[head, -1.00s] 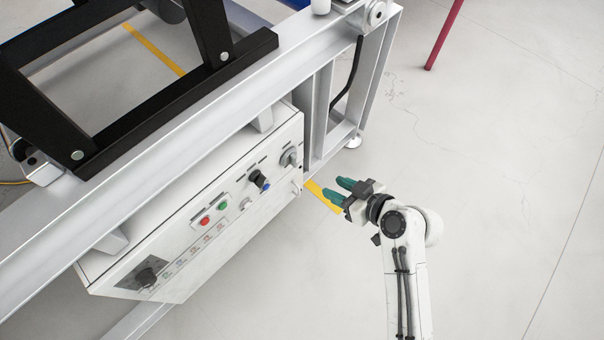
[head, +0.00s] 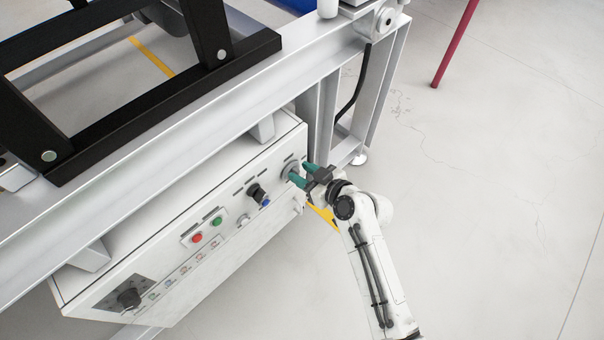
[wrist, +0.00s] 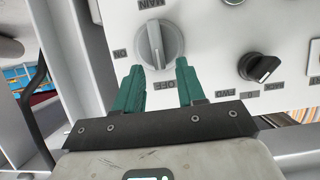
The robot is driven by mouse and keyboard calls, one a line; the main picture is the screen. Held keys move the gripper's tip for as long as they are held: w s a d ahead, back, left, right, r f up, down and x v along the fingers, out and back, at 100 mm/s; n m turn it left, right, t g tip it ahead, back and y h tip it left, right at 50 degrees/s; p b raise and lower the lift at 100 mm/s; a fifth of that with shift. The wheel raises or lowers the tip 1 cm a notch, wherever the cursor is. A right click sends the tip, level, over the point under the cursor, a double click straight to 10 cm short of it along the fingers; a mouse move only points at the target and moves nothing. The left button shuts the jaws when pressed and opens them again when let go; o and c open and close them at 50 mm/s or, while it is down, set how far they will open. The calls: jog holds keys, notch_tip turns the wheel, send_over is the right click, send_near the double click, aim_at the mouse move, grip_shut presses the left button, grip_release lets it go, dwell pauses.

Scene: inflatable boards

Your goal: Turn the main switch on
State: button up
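The main switch (wrist: 158,44) is a grey rotary knob under a "MAIN" label in the wrist view. Its raised grip stands roughly upright in that picture, near the "OFF" label, with "ON" to the left. In the head view the switch (head: 288,168) is at the right end of the white control panel (head: 170,265), partly hidden by my gripper. My gripper (head: 300,173) has green fingers and is open. In the wrist view its fingertips (wrist: 159,67) are at the knob's lower edge, one on each side; I cannot tell whether they touch it.
A black selector knob (wrist: 261,68) is beside the right finger. Red (head: 197,237) and green (head: 217,221) buttons are farther along the panel. A metal frame (head: 345,90) stands behind the switch.

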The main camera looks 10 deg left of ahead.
jog(key=shift+w+a+f, duration=0.2)
jog(key=shift+a, duration=0.15)
grip_shut()
